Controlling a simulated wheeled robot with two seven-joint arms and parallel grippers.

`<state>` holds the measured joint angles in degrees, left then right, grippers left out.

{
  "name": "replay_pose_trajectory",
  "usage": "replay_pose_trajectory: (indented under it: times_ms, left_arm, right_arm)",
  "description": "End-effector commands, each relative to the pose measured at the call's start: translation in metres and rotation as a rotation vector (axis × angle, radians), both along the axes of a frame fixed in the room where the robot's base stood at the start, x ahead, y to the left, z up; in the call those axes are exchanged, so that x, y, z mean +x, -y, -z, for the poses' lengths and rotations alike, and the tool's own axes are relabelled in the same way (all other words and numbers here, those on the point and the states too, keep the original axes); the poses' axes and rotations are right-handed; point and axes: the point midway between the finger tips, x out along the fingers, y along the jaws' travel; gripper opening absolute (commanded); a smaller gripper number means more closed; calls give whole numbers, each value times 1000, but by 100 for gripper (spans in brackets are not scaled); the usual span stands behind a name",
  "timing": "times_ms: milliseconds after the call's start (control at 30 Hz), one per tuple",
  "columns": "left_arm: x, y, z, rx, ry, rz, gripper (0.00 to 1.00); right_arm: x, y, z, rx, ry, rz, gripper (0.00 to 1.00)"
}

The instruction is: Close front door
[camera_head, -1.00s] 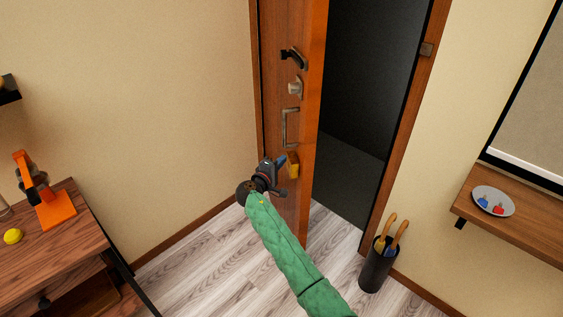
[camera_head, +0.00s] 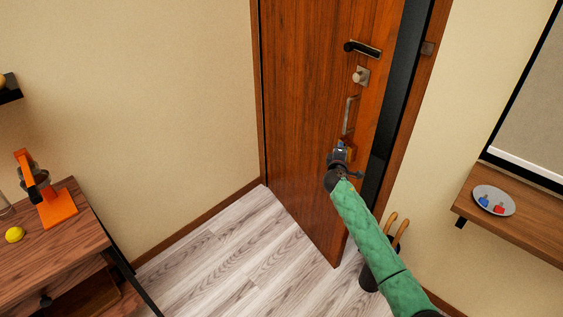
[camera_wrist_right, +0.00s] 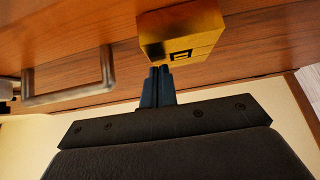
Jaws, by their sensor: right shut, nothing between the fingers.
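The brown wooden front door (camera_head: 305,110) stands ajar, with a dark gap between its right edge and the frame (camera_head: 419,90). It carries a black lever handle (camera_head: 362,49), a lock knob (camera_head: 361,76), a metal pull handle (camera_head: 350,115) and a small yellow box (camera_head: 348,145). My right gripper (camera_head: 341,150) is shut and empty at the yellow box. In the right wrist view, the closed fingertips (camera_wrist_right: 160,72) are at the lower face of the yellow box (camera_wrist_right: 180,32), touching or nearly so. The pull handle (camera_wrist_right: 75,92) is to their left. My left gripper is out of view.
An umbrella stand (camera_head: 369,277) with wooden handles is by the frame, partly hidden behind my right arm. A wall shelf (camera_head: 530,228) with a plate (camera_head: 493,200) is at right. A wooden table (camera_head: 60,240) is at left. The floor (camera_head: 235,260) left of the door is clear.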

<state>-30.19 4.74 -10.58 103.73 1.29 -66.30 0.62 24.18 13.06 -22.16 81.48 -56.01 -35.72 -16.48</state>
Motion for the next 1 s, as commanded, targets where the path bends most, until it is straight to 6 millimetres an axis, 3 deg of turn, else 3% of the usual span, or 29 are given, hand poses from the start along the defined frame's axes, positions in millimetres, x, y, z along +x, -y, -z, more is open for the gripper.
replay_pose_trajectory:
  times_ms: [33,200,500,800,1000]
  left_arm:
    - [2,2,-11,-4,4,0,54]
    - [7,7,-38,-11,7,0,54]
    - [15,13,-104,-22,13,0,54]
    - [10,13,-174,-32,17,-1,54]
    - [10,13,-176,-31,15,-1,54]
  right_arm:
    - [7,17,1,-4,0,-15,0]
    - [31,59,1,-3,1,-82,0]
    - [72,120,3,-1,0,-170,0]
    - [104,161,2,-1,0,-169,0]
    - [104,159,1,0,-1,-171,0]
